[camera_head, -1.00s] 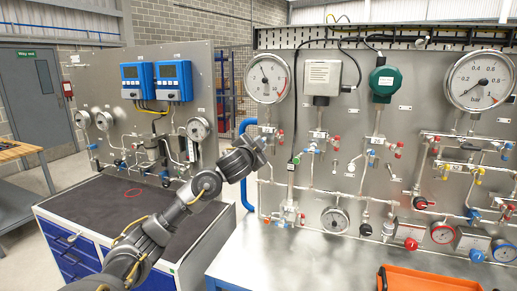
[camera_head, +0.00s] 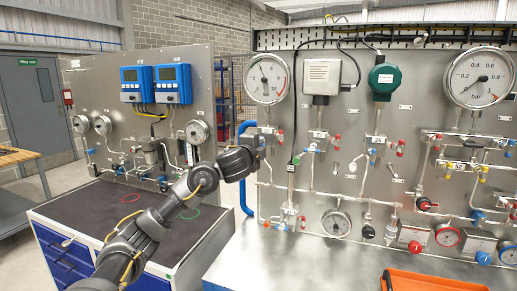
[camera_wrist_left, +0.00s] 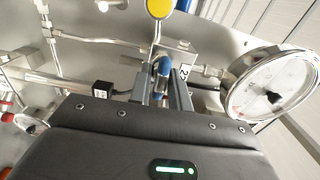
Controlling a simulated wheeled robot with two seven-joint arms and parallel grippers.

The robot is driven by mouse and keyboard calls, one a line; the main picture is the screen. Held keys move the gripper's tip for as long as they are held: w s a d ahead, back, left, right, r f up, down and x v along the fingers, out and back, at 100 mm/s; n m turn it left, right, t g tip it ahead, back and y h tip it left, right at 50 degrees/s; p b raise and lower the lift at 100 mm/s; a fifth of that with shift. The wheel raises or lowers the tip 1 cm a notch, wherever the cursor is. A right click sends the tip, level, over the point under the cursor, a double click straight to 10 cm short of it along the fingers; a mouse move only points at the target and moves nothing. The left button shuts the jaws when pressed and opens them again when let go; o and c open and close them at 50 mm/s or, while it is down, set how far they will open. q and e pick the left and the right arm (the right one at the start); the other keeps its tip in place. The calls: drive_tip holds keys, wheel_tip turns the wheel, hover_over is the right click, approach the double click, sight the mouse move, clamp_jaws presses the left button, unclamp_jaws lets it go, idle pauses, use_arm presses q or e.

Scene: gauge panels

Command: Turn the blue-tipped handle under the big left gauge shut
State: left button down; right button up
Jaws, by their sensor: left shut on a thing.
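The big left gauge (camera_head: 268,78) is a round white dial on the steel panel, and it also shows in the left wrist view (camera_wrist_left: 272,88). The blue-tipped handle (camera_wrist_left: 162,66) is in the left wrist view, between the two fingers of my left gripper (camera_wrist_left: 163,82). The gripper is shut on it. In the head view my left gripper (camera_head: 259,144) is at the pipework just below the gauge, and it hides the handle there. My right gripper is not in view.
Pipes and several red- and blue-tipped handles (camera_head: 313,148) lie to the right on the same panel. A blue pipe (camera_head: 243,190) runs beside my left wrist. An orange tray (camera_head: 430,281) sits on the bench at front. A yellow round part (camera_wrist_left: 160,8) is near the gripper.

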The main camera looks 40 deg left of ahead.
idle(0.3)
use_arm(q)
drive_tip(key=c, duration=1.5)
unclamp_jaws()
drive_tip(key=shift+s+d, duration=0.15)
drive_tip(key=shift+s, duration=0.15)
drive_tip(key=p+v, duration=0.2)
drive_tip(key=v, duration=0.8)
drive_tip(key=shift+s+p, duration=0.1)
drive_tip(key=shift+p, duration=0.25)
